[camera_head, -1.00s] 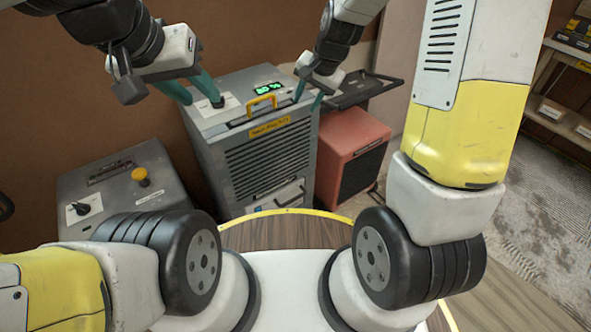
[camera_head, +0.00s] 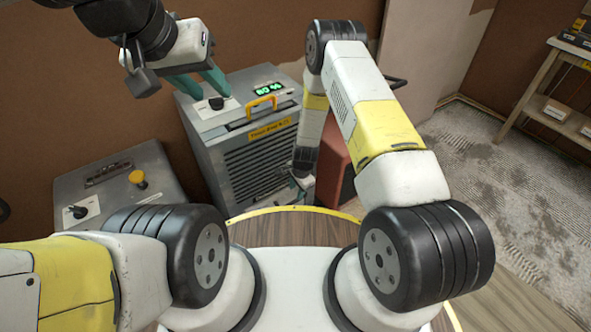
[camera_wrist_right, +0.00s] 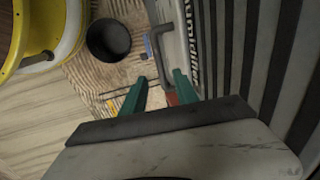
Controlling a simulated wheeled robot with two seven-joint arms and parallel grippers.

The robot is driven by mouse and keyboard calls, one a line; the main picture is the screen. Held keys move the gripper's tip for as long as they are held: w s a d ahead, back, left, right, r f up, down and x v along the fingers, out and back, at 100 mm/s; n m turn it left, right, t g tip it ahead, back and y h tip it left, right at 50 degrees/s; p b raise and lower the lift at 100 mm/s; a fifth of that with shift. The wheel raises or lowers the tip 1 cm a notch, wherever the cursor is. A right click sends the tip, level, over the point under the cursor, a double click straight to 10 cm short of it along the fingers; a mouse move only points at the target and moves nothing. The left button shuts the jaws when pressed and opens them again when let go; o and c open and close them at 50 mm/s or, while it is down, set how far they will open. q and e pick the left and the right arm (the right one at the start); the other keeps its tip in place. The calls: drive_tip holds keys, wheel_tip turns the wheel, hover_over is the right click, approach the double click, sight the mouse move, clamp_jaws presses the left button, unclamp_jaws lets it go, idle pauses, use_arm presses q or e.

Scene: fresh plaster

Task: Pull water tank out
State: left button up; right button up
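The grey dehumidifier (camera_head: 250,160) stands ahead of me with a yellow top handle, a green lit display and a dark knob (camera_head: 212,102). Its water tank is low on the front, mostly behind my right arm in the head view. In the right wrist view the pale tank front (camera_wrist_right: 182,35) shows with a grey bar handle (camera_wrist_right: 158,42). My right gripper (camera_wrist_right: 160,78) is open and empty, its fingers just short of the handle; it also shows low at the dehumidifier's front (camera_head: 302,182). My left gripper (camera_head: 213,95) is open by the knob; contact is unclear.
A grey box with a yellow button (camera_head: 138,178) stands at left. A red unit (camera_head: 336,165) is right of the dehumidifier, partly behind my right arm. A black bucket (camera_wrist_right: 108,40) stands on the floor. A shelf (camera_head: 545,105) is at far right, with open floor before it.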

sight(294, 201)
drive_tip(key=f, duration=0.5)
drive_tip(key=w+f, duration=0.1)
drive_tip(key=f, duration=0.1)
drive_tip(key=shift+w+a+f, duration=0.1)
drive_tip(key=shift+a+f, duration=0.2)
drive_tip(key=shift+a, duration=0.05)
clamp_jaws()
idle(1.0)
